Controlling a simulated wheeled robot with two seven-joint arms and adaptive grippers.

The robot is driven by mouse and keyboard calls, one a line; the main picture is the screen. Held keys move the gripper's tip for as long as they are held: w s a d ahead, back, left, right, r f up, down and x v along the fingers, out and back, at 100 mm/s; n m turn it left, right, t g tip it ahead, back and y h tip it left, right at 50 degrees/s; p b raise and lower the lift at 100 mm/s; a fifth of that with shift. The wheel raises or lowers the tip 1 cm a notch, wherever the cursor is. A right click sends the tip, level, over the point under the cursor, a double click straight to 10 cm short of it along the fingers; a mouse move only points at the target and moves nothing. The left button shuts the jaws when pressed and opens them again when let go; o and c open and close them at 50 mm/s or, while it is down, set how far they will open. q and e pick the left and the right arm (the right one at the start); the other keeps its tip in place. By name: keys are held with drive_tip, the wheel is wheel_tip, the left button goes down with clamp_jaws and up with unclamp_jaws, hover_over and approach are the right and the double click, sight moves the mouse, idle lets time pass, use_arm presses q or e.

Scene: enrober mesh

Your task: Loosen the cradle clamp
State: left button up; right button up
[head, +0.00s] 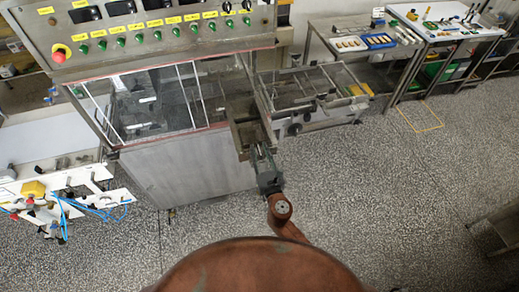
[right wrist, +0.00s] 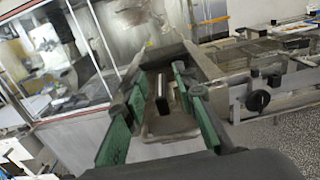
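My right gripper (head: 262,158) reaches forward to a grey metal cradle (head: 243,138) at the right end of the enrober's glass-walled cabinet. In the right wrist view, the green-padded fingers of the gripper (right wrist: 160,84) stand wide apart. Between them, a small upright dark lever with a pale edge (right wrist: 162,95), which looks like the clamp handle, rises from the cradle (right wrist: 205,64). Gaps show on both sides of the lever, and neither finger visibly touches it. In the head view the gripper hides the lever. My left gripper is not in view.
A control panel (head: 150,35) with green knobs and a red stop button (head: 59,54) overhangs the cabinet (head: 185,165). A conveyor frame (head: 310,90) with a round black knob (right wrist: 258,100) stands right of the cradle. Tables with trays (head: 380,41) are farther right. The speckled floor (head: 400,200) is open.

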drive_tip(key=shift+w, duration=0.15)
drive_tip(key=shift+c, duration=0.2)
clamp_jaws()
